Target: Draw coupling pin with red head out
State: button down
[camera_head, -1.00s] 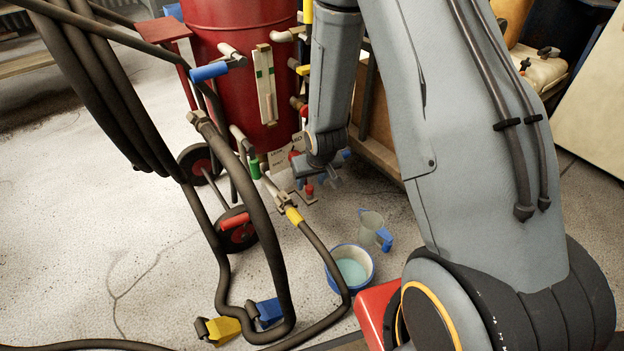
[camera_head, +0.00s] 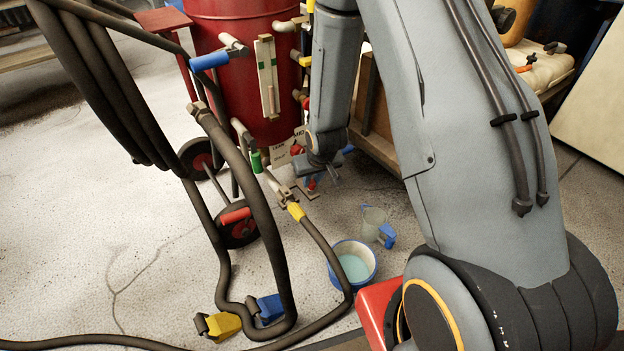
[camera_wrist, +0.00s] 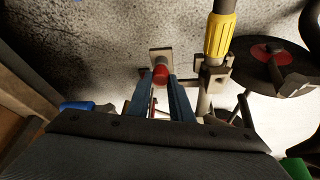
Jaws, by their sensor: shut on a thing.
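The coupling pin's red head (camera_wrist: 160,75) shows in the wrist view between the tips of my two blue-grey fingers. My gripper (camera_wrist: 160,82) is shut on it. A pale plate (camera_wrist: 160,56) is just beyond the head; the pin's shank is hidden, so I cannot tell how deep it sits. In the head view my gripper (camera_head: 322,178) is low, beside the hose coupling, with a small bit of red (camera_head: 311,184) at its fingers.
A dark hose with a yellow collar (camera_head: 296,211) runs close left of my gripper. The red pot (camera_head: 228,75) and its pipes stand behind. Open floor lies left.

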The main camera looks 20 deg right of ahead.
aim_at(312, 183)
jog(key=shift+r+p, duration=0.7)
jog(key=shift+p, duration=0.15)
dwell(0.6)
jog(key=shift+r+p, duration=2.25)
jog(key=shift+r, duration=0.1)
